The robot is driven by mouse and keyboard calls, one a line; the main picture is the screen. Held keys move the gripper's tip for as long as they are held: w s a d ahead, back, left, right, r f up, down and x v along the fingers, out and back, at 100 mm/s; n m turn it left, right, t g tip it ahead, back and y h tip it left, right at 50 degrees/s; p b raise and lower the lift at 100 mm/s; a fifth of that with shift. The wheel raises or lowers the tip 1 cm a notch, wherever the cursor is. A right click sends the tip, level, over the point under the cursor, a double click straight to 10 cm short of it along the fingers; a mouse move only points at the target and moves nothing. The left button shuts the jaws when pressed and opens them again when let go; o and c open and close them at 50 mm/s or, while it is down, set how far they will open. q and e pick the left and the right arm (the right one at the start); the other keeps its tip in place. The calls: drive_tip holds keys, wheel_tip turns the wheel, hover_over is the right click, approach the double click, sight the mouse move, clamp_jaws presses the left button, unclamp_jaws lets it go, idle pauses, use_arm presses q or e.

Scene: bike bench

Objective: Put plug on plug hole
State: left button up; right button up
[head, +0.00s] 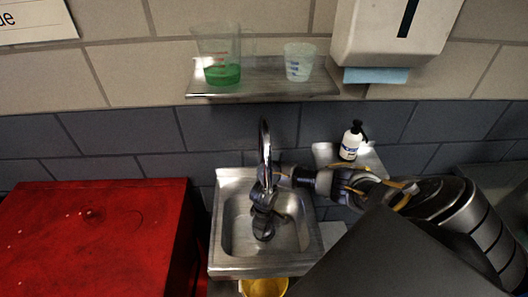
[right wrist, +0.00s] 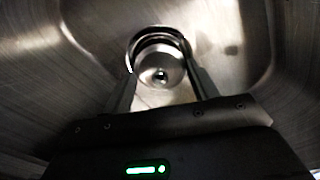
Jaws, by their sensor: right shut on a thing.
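The steel sink (head: 229,236) is at the middle of the head view, below a curved faucet (head: 264,140). My right gripper (head: 263,230) reaches down into its basin. In the right wrist view, my right gripper (right wrist: 163,78) is shut on a round, shiny metal plug (right wrist: 160,84). The plug hole (right wrist: 158,36) shows as a dark-edged metal ring just beyond the plug, partly covered by it. I cannot tell whether the plug touches the ring. The gripper hides the hole in the head view. My left gripper is not in view.
A red cabinet (head: 90,240) stands left of the sink. A soap bottle (head: 351,141) stands on a small ledge at right. A steel shelf (head: 262,88) above holds a beaker with green liquid (head: 222,74) and a cup (head: 299,62). A yellow bucket (head: 264,287) is below the sink.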

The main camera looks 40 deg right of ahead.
drive_tip(key=shift+s+d+f, duration=0.1)
drive_tip(key=shift+s+f, duration=0.05)
drive_tip(key=shift+f, duration=0.25)
drive_tip(key=shift+s+d, duration=0.1)
drive_tip(key=shift+f, duration=0.1)
drive_tip(key=o, duration=1.1)
